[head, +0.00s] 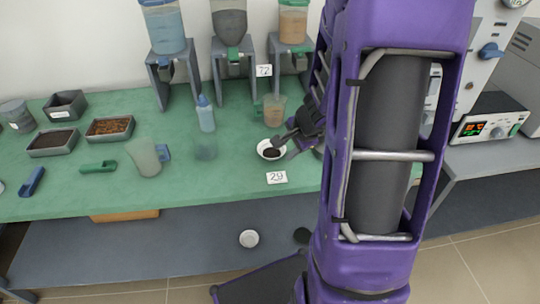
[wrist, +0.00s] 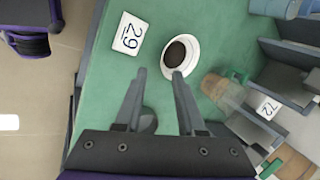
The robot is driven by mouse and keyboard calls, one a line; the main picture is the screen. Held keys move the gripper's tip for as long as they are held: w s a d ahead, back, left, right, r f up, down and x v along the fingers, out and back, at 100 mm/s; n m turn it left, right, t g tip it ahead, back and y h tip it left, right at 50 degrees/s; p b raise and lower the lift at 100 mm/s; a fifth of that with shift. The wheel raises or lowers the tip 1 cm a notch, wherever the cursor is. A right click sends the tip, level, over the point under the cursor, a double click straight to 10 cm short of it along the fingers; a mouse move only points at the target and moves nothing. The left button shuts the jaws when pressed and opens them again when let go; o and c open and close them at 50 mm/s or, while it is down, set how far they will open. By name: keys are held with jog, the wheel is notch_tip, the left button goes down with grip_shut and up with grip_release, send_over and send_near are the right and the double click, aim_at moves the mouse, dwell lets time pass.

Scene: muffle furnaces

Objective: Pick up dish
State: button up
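A small round white dish (head: 262,151) with dark contents sits on the green table, just behind the "29" card. It also shows in the wrist view (wrist: 195,52), near the top middle. My gripper (wrist: 159,73) is open, with nothing between its fingers. In the wrist view one fingertip overlaps the dish's near rim, and the other fingertip is off to its left. I cannot tell whether the fingertip touches the dish. In the head view my gripper (head: 281,144) is at the dish's right side, partly hidden by my arm.
The "29" card (head: 277,177) lies in front of the dish. A clear jug with a green handle (head: 274,110) stands behind it. A clear cup (head: 205,148) and a blue-capped bottle (head: 205,115) stand to the left. Dispensers (head: 230,50) line the back wall.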

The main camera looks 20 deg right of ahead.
aim_at(272, 151)
jog(key=b+x, duration=0.2)
jog(key=x, duration=0.5)
jog(key=shift+w+a, duration=0.1)
jog(key=shift+w, duration=0.2)
grip_shut()
